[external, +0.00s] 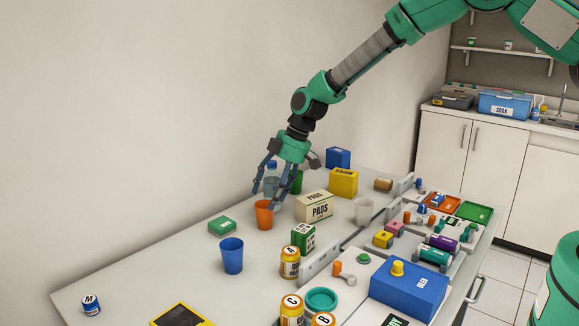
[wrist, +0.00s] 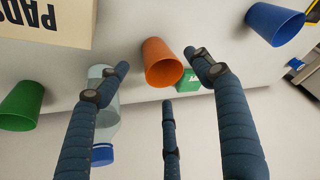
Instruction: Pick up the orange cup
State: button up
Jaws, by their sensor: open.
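The orange cup (external: 264,214) stands upright on the table, toward the back near the wall. In the wrist view the orange cup (wrist: 161,62) is at the upper middle, between the spread fingers. My gripper (external: 277,190) is open and empty, just above and behind the cup in the external view, and its fingers partly overlap a clear bottle there. In the wrist view my gripper (wrist: 165,85) has two fingers to either side of the cup and a third below it. I cannot tell whether any finger touches the cup.
A clear bottle with a blue cap (wrist: 103,155) is close to the left finger. A green cup (wrist: 20,105), the PADS box (external: 313,206), a blue cup (external: 231,255) and a small green box (external: 222,226) stand around.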

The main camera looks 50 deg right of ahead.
aim_at(267, 206)
jog(key=shift+a+f, duration=0.1)
jog(key=shift+f, duration=0.1)
jog(key=shift+b+x, duration=0.65)
jog(key=shift+x, duration=1.25)
jog(key=shift+w+a+f, duration=0.1)
jog(key=shift+a+f, duration=0.2)
jog(key=shift+f, duration=0.35)
jog(key=c, duration=0.8)
jog(key=shift+c, duration=0.2)
